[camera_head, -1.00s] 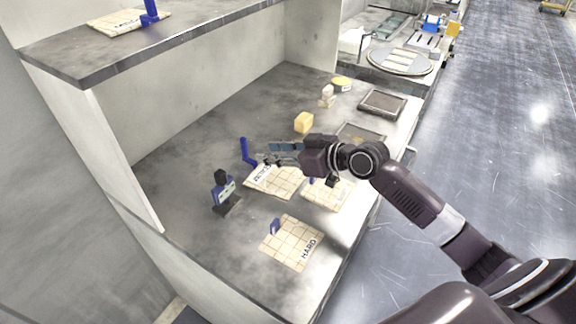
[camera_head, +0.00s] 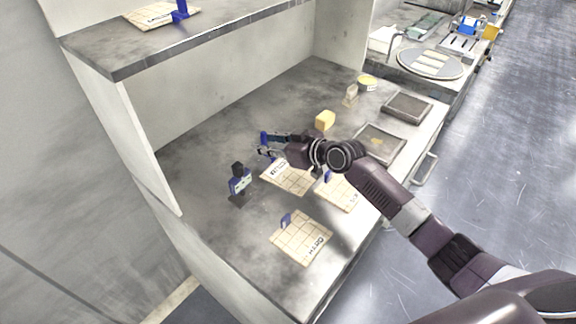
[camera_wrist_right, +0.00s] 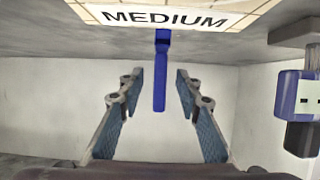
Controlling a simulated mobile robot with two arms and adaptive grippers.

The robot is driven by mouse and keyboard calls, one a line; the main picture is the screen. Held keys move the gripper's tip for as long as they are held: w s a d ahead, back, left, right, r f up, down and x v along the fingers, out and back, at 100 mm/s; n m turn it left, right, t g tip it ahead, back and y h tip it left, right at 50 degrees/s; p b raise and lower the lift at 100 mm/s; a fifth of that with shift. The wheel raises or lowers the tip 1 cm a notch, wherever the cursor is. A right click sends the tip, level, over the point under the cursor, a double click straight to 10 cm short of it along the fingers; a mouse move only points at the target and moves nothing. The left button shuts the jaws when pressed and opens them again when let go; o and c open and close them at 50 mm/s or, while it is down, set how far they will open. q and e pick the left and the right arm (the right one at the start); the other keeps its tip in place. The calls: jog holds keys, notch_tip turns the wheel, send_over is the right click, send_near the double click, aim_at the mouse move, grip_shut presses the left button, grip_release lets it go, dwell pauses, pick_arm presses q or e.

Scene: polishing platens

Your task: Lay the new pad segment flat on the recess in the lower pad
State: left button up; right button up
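A cream gridded pad segment (camera_head: 289,179) lies on the workbench; the wrist view shows its MEDIUM label (camera_wrist_right: 164,19). A blue upright tab (camera_head: 264,140) stands at its far-left edge. My right gripper (camera_head: 266,147) is at that tab. In the wrist view, the blue tab (camera_wrist_right: 160,75) shows between the two open fingers of my right gripper (camera_wrist_right: 159,80), with gaps on both sides. Two more pad segments lie nearby, one at the front (camera_head: 300,238) and one to the right (camera_head: 341,194). A round platen (camera_head: 430,63) with pale strips sits at the back right. My left gripper is not in view.
A blue-and-black device (camera_head: 240,180) stands left of the MEDIUM segment. A yellow block (camera_head: 325,120), a small bottle (camera_head: 351,94), a yellow-rimmed tin (camera_head: 367,82) and two dark trays (camera_head: 407,107) are farther back. A shelf (camera_head: 110,62) overhangs the bench's left side.

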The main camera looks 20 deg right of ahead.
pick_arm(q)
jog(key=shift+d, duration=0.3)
pick_arm(e)
jog(key=shift+w+a+f, duration=0.2)
jog(key=shift+w+a, duration=0.05)
jog(key=shift+w, duration=0.15)
grip_shut()
jog(key=shift+r, duration=0.1)
